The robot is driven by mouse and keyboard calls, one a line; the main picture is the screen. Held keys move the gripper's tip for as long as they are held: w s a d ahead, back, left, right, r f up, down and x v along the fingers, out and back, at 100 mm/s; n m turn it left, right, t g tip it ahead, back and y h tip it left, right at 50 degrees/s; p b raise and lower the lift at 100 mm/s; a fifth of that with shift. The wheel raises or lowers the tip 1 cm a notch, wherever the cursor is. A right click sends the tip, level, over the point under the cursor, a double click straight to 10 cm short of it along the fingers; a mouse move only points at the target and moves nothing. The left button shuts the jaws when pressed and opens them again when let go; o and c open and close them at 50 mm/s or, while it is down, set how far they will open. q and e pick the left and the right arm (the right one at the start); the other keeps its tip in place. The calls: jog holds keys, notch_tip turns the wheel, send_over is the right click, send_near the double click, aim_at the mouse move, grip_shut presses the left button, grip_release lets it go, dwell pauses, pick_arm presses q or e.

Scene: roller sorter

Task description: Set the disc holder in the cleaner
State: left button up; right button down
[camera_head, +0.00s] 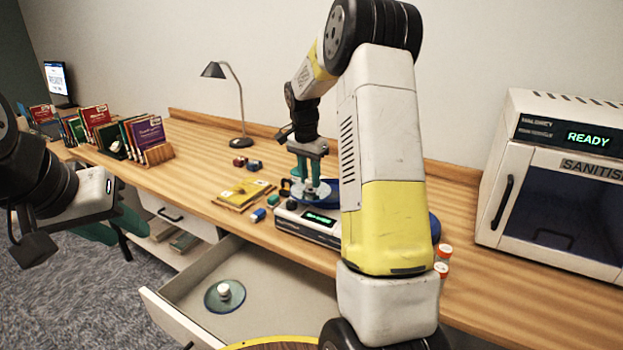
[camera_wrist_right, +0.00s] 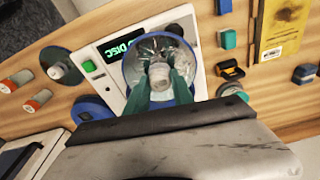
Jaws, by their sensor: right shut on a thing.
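My right gripper (camera_head: 308,185) has green fingers shut on the pale knob of the disc holder (camera_wrist_right: 160,74). A shiny clear disc (camera_wrist_right: 138,52) with a blue rim surrounds the knob. The cleaner (camera_head: 305,226) is a white box with a green display on the table. The held disc is over or at one end of the cleaner (camera_wrist_right: 107,66); I cannot tell whether it touches. My left gripper (camera_head: 114,229) has green fingers apart and empty, over the floor side at the left. My right arm hides part of the table.
An open drawer (camera_head: 184,323) below the table holds a blue-green disc with a white knob (camera_head: 224,293). The sanitiser (camera_head: 556,200) stands at the right. Orange-capped bottles (camera_head: 443,260), yellow books (camera_head: 243,194), a lamp (camera_head: 213,70) and small blocks (camera_head: 258,215) stand around.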

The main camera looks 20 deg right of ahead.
jog(key=w+d, duration=0.1)
jog(key=d, duration=0.1)
jog(key=w+d, duration=0.1)
jog(key=d, duration=0.2)
jog(key=w+d, duration=0.1)
jog(key=d, duration=0.1)
jog(key=shift+w+d+f, duration=0.25)
jog(key=shift+d+f, duration=0.05)
jog(key=shift+f, duration=0.1)
jog(key=shift+d+f, duration=0.15)
jog(key=shift+f, duration=1.6)
jog(key=shift+f, duration=0.1)
jog(key=c, duration=1.1)
grip_release()
